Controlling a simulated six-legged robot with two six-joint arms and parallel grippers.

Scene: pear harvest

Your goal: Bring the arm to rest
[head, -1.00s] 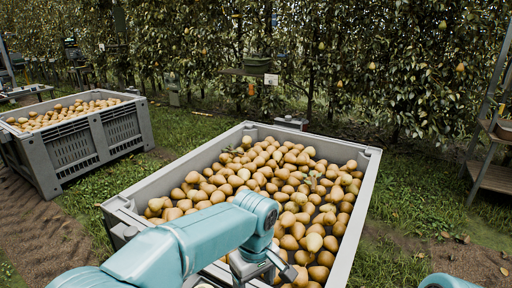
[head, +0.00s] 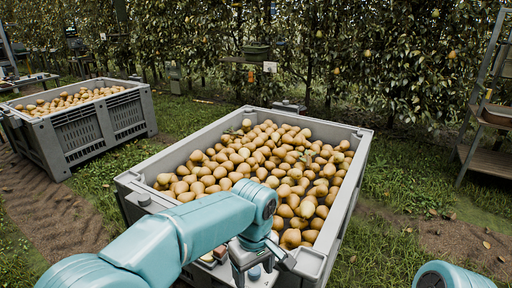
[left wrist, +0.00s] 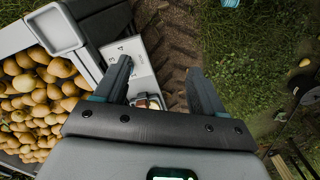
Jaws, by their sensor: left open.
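My left arm comes in from the lower left in the head view. Its gripper (head: 256,266) is at the near edge of the large grey bin (head: 357,160), and part of it is cut off or hidden by the wrist. In the left wrist view the gripper (left wrist: 160,88) has its two dark fingers wide apart, with nothing held between them. The bin's corner (left wrist: 55,30) and pears (left wrist: 35,95) lie left of the fingers there. Of my right arm only a teal link shows at the lower right of the head view; its gripper is out of view.
The bin holds many yellow-brown pears (head: 255,160). A second grey bin of pears (head: 80,135) stands at the left. A shelved metal stand (head: 485,160) is at the right, and trees (head: 350,60) line the back. A pale box (left wrist: 140,65) lies beyond and between the fingers.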

